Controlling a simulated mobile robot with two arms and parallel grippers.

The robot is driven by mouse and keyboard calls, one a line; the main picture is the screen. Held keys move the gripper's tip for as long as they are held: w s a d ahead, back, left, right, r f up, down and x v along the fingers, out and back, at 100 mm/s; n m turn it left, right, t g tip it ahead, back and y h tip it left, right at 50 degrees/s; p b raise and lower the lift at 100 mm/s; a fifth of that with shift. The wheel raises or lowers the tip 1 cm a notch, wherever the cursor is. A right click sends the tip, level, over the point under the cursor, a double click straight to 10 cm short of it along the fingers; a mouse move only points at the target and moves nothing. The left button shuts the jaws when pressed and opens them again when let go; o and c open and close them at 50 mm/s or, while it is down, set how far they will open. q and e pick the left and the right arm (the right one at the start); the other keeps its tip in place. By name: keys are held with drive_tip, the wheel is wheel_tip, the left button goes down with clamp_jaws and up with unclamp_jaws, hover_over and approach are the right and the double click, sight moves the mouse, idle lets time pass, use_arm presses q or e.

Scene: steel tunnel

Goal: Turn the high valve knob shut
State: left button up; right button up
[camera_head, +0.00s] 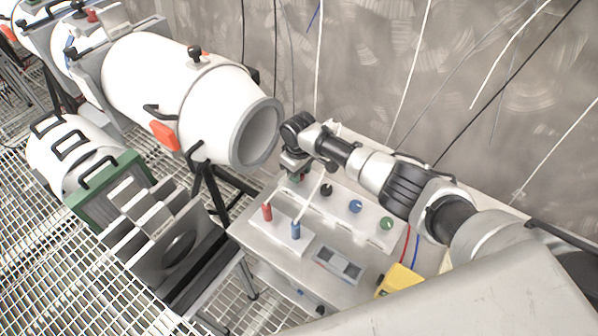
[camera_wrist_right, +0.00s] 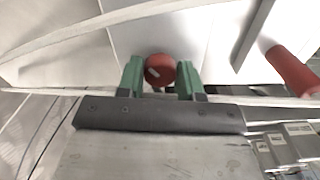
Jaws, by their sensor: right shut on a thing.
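In the right wrist view a round red knob (camera_wrist_right: 161,70) with a short light mark, slanted, sits between the green fingertips of my right gripper (camera_wrist_right: 160,80). The fingers are shut on it from both sides. In the head view my right gripper (camera_head: 296,176) is at the left end of a row of knobs on a grey panel (camera_head: 335,238), and it hides the red knob there. The row also has a black knob (camera_head: 327,190), a blue knob (camera_head: 355,206) and a green knob (camera_head: 386,223). No label names the high valve knob legibly. My left gripper is not in view.
A red-handled lever (camera_head: 267,211) and a blue-handled lever (camera_head: 296,230) stand in front of the knobs. The red handle also shows in the right wrist view (camera_wrist_right: 293,70). A yellow box (camera_head: 398,280) is at right. A large white cylinder (camera_head: 185,95) is at left, close to the gripper.

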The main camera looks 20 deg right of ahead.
drive_tip(key=n, duration=0.5)
drive_tip(key=shift+n+b, duration=0.3)
drive_tip(key=shift+b, duration=0.05)
drive_tip(key=shift+n+b, duration=0.3)
drive_tip(key=shift+n, duration=2)
drive_tip(key=o, duration=0.9)
drive_tip(key=shift+o, duration=0.2)
wheel_tip(320, 180, up, 11)
drive_tip(key=shift+b, duration=0.45)
drive_tip(key=shift+f, duration=0.15)
